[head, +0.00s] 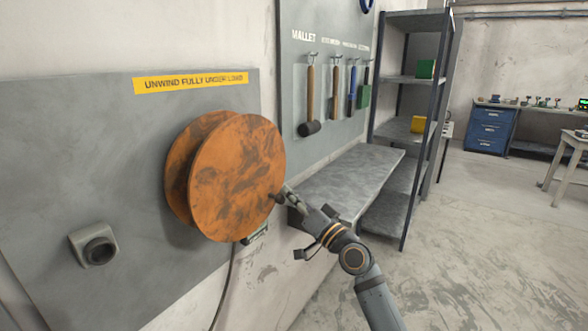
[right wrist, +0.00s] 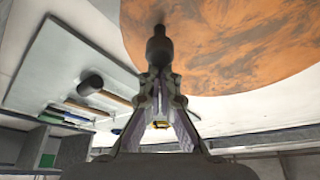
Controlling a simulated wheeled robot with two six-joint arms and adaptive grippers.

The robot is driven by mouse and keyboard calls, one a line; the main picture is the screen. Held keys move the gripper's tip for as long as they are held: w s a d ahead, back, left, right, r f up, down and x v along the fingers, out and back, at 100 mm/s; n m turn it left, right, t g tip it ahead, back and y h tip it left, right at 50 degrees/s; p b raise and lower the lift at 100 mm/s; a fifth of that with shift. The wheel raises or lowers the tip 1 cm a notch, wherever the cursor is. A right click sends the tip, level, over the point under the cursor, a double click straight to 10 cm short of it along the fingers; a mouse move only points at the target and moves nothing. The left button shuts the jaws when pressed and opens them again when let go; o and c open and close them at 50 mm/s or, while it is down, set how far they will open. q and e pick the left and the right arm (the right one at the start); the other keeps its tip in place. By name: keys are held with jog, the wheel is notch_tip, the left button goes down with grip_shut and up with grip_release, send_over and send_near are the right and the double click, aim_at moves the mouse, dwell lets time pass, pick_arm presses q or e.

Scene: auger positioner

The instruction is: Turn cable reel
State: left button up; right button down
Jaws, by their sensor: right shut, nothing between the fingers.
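An orange, scuffed cable reel (head: 235,175) with two round flanges is mounted on the grey wall panel. A small dark knob (head: 275,197) sits near the right edge of its front flange. My right gripper (head: 287,192) is at this knob. In the right wrist view, the reel (right wrist: 235,40) fills the top right and the dark knob (right wrist: 158,45) stands just beyond my fingertips (right wrist: 160,85). The fingers are shut with nothing between them. I cannot tell whether the tips touch the knob. My left gripper is out of view.
A grey socket-like fitting (head: 97,247) is on the panel at the lower left, and a cable (head: 228,285) hangs below the reel. A grey bench (head: 345,180) and shelf rack (head: 410,130) stand to the right. Tools, including a mallet (head: 310,100), hang above the bench.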

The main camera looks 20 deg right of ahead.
jog(key=s+a+f+m+g+h+p, duration=0.2)
jog(key=s+a+f+m+h+p, duration=0.1)
jog(key=m+p, duration=0.7)
jog(key=shift+s+a+f+h+p, duration=0.3)
jog(key=shift+s+a+f+p, duration=0.3)
jog(key=shift+a+p, duration=0.95)
jog(key=shift+d+p, duration=0.35)
jog(key=shift+w, duration=0.1)
